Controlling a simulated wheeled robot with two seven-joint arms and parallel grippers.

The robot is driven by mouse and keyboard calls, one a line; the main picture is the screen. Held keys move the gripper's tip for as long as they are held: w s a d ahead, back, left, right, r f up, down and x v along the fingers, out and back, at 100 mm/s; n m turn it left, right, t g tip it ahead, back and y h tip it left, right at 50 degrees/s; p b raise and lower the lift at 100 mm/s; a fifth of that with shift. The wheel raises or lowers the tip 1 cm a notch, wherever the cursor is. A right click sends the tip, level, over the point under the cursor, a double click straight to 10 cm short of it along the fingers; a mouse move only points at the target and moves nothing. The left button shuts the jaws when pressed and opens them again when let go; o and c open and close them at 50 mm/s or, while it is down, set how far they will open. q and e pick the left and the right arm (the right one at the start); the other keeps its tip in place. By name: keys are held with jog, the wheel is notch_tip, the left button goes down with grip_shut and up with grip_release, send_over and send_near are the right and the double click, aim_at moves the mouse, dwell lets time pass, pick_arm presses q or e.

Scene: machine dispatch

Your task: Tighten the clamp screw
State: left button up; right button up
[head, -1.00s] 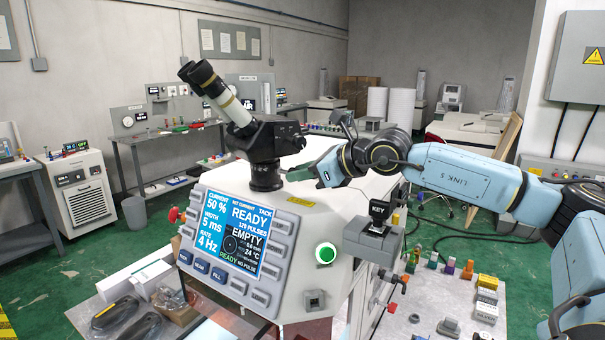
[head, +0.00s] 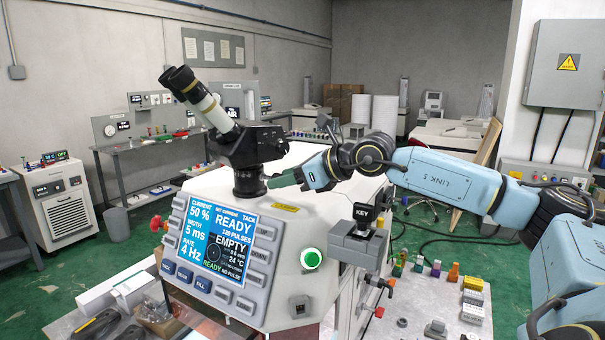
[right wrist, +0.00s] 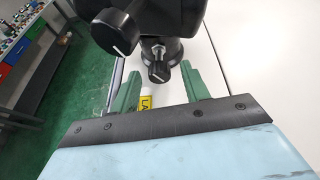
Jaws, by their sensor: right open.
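The microscope (head: 245,140) stands on a dark column on top of the white welding machine. My left gripper is not in view.
The machine's front panel has a blue display (head: 216,236) and a green-lit button (head: 311,258). A grey KEY block (head: 358,242) is at its right side. A yellow label (right wrist: 145,103) lies below the fingers. The white machine top is clear to the right.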

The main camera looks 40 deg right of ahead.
jog(key=shift+s+d+b, duration=0.25)
jog(key=shift+s+b, duration=0.25)
jog(key=shift+s, duration=0.05)
jog(key=b+v, duration=0.7)
jog(key=v, duration=0.5)
jog(key=shift+r, duration=0.25)
